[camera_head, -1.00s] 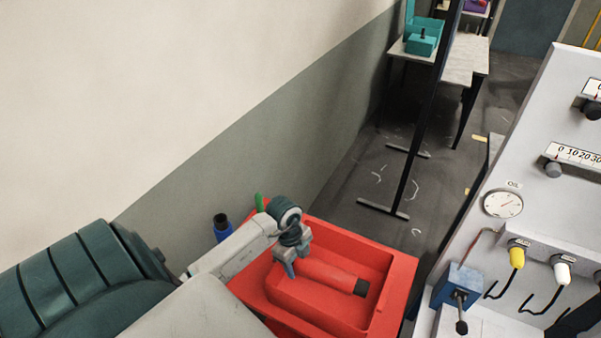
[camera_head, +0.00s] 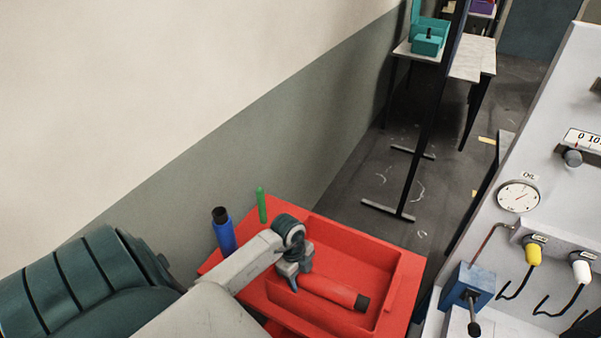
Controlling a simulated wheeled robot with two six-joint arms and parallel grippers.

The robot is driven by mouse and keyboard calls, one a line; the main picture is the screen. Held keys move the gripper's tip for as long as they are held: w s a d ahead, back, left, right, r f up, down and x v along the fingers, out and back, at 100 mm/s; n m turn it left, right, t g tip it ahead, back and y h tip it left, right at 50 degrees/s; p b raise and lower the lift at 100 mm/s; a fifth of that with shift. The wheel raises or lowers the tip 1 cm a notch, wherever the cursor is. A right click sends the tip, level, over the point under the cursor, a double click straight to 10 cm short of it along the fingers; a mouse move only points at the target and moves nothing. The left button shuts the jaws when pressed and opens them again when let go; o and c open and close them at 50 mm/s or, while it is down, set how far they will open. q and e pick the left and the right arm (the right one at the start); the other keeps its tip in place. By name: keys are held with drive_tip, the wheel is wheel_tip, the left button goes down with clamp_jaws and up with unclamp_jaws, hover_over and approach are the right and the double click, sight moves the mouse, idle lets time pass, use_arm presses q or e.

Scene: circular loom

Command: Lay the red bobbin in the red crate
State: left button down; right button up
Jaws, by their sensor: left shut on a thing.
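The red bobbin (camera_head: 334,291), a red cylinder with a dark end, lies lengthwise within the outline of the red crate (camera_head: 398,297). My left gripper (camera_head: 292,282) is shut on the bobbin's left end, with the arm coming in from the left. I cannot tell whether the bobbin touches the crate floor. The near left part of the crate is hidden behind my left arm. My right gripper is not in view.
A blue bottle-like object (camera_head: 224,233) and a green one (camera_head: 262,206) stand at the crate's far left. A grey wall rises behind. A machine panel with a gauge (camera_head: 518,196) and a blue box (camera_head: 468,287) stands to the right. A teal box (camera_head: 428,40) sits on a far table.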

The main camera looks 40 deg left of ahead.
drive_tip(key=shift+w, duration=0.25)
use_arm(q)
drive_tip(key=shift+f, duration=0.15)
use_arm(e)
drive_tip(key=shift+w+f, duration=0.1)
